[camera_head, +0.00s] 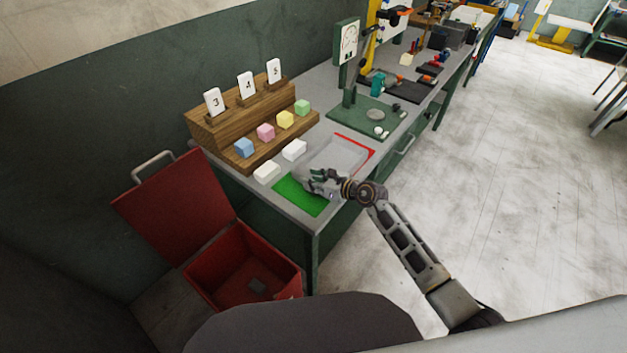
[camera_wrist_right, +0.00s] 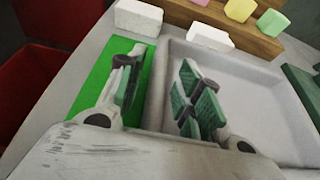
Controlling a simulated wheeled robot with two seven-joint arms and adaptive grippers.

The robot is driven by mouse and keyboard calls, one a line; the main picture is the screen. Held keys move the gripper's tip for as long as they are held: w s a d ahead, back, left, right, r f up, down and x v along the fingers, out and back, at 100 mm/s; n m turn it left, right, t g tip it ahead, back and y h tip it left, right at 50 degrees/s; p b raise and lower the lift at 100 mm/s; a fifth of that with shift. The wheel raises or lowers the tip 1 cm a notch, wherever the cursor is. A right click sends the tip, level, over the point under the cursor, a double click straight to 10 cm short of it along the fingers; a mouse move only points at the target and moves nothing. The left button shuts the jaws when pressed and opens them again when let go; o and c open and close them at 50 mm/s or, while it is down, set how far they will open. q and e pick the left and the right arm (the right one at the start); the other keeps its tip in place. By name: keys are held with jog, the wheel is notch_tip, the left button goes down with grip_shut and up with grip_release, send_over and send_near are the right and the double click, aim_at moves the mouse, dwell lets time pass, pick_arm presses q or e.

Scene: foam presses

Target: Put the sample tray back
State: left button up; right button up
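The sample tray (camera_head: 345,152) is a shallow, pale grey, empty tray on the bench. It also shows in the wrist view (camera_wrist_right: 245,95). It lies over a red area (camera_head: 366,145), whose edge shows on its far right side, and beside a green area (camera_head: 298,196). My right gripper (camera_head: 317,179) is at the tray's near left edge. In the wrist view its fingers (camera_wrist_right: 157,82) are apart, one over the green area and one over the tray's inside, with the tray's wall between them. I cannot tell whether either finger touches the wall. My left gripper is not in view.
Two white blocks (camera_head: 267,171) (camera_head: 294,149) lie behind the green area. A wooden stand (camera_head: 240,120) holds coloured cubes and numbered cards. A dark green press base (camera_head: 372,120) stands beyond the tray. An open red bin (camera_head: 205,275) is at the bench's left end.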

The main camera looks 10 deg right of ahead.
jog(key=shift+r, duration=0.15)
jog(key=shift+r, duration=0.2)
jog(key=v, duration=1.2)
dwell(1.8)
